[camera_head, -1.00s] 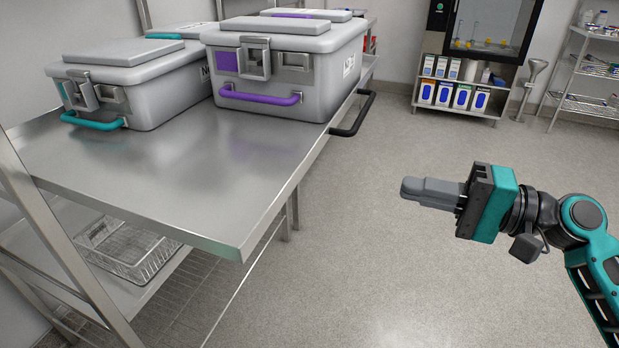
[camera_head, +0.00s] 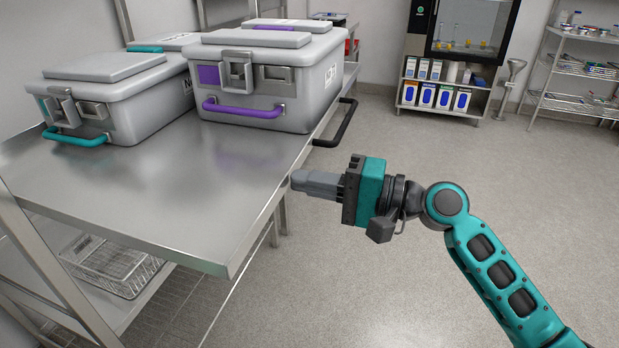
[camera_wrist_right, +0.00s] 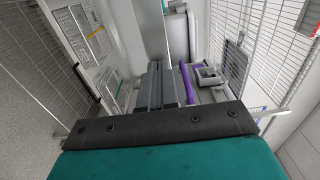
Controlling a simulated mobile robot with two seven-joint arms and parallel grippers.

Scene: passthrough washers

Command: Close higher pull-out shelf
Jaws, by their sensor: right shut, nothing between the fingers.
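The higher pull-out shelf (camera_head: 165,205) is a steel surface extending toward me at the left in the head view. A grey case with a purple handle (camera_head: 262,95) and a grey case with a teal handle (camera_head: 115,100) stand on it. My right gripper (camera_head: 297,180) is shut and empty, its fingers pointing left at the shelf's right edge. Whether the fingertips touch that edge I cannot tell. In the right wrist view the closed fingers (camera_wrist_right: 160,88) show beside the purple-handled case (camera_wrist_right: 205,75). My left gripper is not in view.
A lower shelf with a wire basket (camera_head: 112,265) is under the steel surface. A black handle (camera_head: 340,125) sticks out on the rack's right side. A cabinet (camera_head: 450,60) and a wire rack (camera_head: 580,70) stand at the back. The floor to the right is clear.

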